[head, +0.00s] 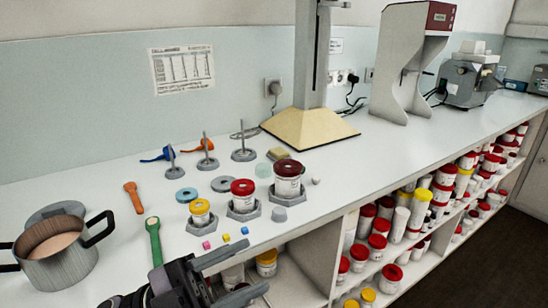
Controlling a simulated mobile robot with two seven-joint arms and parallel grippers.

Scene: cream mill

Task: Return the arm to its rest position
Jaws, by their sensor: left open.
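My left gripper (257,267) reaches in at the bottom of the head view. Its two dark fingers are apart and point right, with nothing seen between them. It is at the front edge of the white counter (340,195), nearer than the small coloured cubes. Part of the lower shelf shows behind the fingers. My right gripper is not in view.
A steel pot (60,265) stands at the left, by green (153,240) and orange (134,197) spoons. A yellow-lidded jar (200,215) and red-lidded jars (243,198) stand mid-counter. A tall stand (311,70) is behind. Shelves below hold many jars.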

